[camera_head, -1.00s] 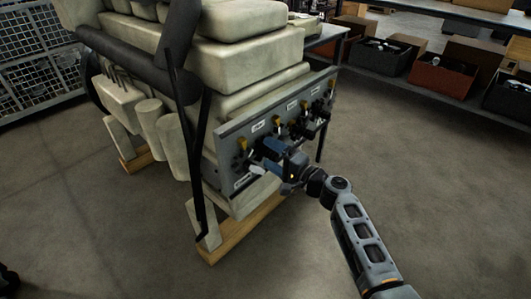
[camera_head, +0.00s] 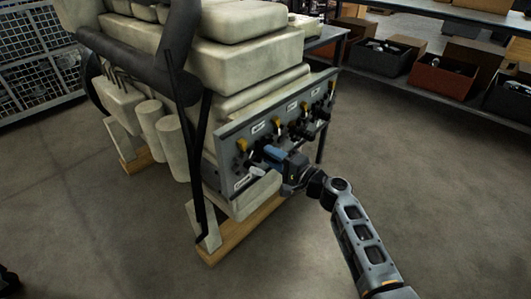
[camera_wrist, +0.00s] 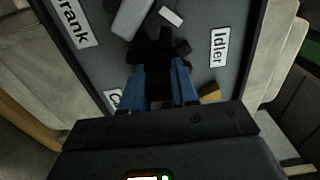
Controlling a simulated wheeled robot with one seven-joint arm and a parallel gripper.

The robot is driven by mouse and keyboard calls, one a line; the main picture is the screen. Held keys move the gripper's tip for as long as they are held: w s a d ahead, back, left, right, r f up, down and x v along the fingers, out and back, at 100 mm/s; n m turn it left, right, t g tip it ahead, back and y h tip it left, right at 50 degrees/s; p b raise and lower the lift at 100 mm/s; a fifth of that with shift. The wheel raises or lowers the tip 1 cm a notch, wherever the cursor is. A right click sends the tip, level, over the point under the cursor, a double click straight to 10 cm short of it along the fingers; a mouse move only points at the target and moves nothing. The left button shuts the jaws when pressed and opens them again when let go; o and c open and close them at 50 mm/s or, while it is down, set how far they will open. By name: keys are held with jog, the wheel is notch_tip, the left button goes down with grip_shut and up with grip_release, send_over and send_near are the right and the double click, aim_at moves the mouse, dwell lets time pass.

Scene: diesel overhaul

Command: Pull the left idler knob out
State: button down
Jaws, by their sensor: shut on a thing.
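My gripper (camera_head: 272,154) is at the left part of the grey panel (camera_head: 226,154). Its blue fingers (camera_wrist: 160,85) are shut on a dark knob (camera_wrist: 160,45) in front of the panel. A label reading "Idler" (camera_wrist: 218,47) is right of the knob in the wrist view; one seeming to read "Crank" (camera_wrist: 75,22) is at upper left.
More dark knobs and yellow tags (camera_head: 307,124) line the panel to the right. The pale engine block (camera_head: 250,62) stands on wooden beams (camera_head: 238,233). A shelf with boxes (camera_head: 440,77) is at the back right. The floor (camera_head: 440,190) on the right is clear.

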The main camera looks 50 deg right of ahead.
jog(key=shift+s, duration=0.1)
jog(key=shift+s+f, duration=0.1)
jog(key=shift+s, duration=1)
jog(key=shift+c, duration=1.8)
grip_release()
jog(key=shift+w, duration=0.1)
jog(key=s, duration=0.7)
jog(key=shift+d, duration=0.15)
